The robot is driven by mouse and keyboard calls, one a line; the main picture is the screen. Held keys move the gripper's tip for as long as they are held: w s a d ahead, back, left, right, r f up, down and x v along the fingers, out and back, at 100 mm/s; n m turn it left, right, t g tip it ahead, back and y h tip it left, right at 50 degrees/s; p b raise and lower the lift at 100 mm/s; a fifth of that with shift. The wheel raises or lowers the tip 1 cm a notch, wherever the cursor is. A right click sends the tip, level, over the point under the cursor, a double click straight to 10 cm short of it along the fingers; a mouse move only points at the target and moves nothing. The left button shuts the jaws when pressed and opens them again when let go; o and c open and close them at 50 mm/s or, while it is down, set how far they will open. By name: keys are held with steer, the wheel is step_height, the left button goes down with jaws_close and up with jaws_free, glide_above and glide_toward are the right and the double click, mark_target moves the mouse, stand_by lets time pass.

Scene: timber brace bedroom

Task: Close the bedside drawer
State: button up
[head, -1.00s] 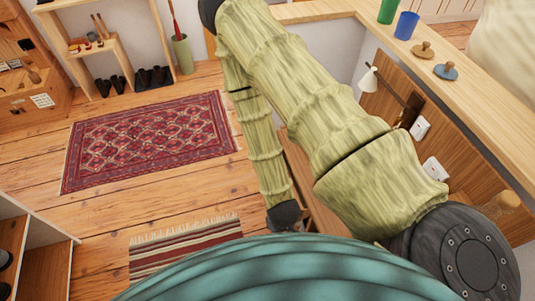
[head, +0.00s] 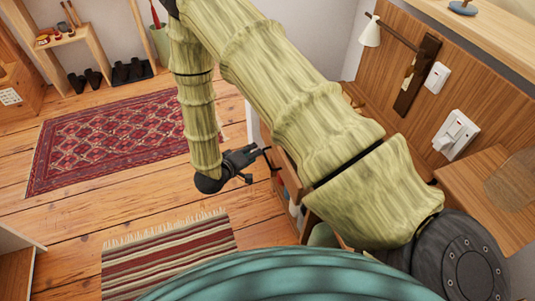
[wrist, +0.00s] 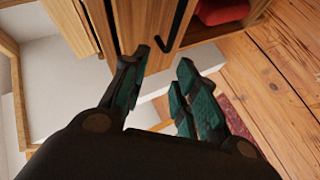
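The wooden bedside unit (head: 287,176) is mostly hidden behind my arm in the head view. In the wrist view, a wooden drawer front (wrist: 146,18) with a long black handle (wrist: 180,22) shows at the top, beyond my fingertips. How far the drawer stands out is hard to tell. My gripper (head: 258,166) is to the left of the unit, its fingers pointing towards it. In the wrist view my gripper (wrist: 163,64) has its two fingers apart with nothing between them. The left fingertip is close to the drawer front; contact cannot be made out.
A red patterned rug (head: 115,135) and a striped rug (head: 165,255) lie on the wooden floor. A wall panel with a lamp (head: 371,32) and sockets (head: 456,133) is at right. A red thing (wrist: 222,11) sits in an opening beside the drawer front.

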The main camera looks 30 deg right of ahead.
mark_target(267, 159)
steer(key=a+f+m+g+h+b, duration=0.25)
steer(key=a+g+h+b, duration=0.2)
steer(key=g+b, duration=0.75)
steer(key=d+t+b, duration=0.1)
steer(key=d, duration=0.2)
steer(key=s+d+f+t+b, duration=0.1)
steer(key=d+b, duration=0.1)
steer(key=d, duration=0.1)
steer(key=s+d+f+t+b, duration=0.1)
steer(key=d+b, duration=0.1)
steer(key=d, duration=0.2)
steer(key=shift+s+f+y, duration=0.15)
steer(key=shift+f+y, duration=0.05)
steer(key=shift+y, duration=0.15)
jaws_close()
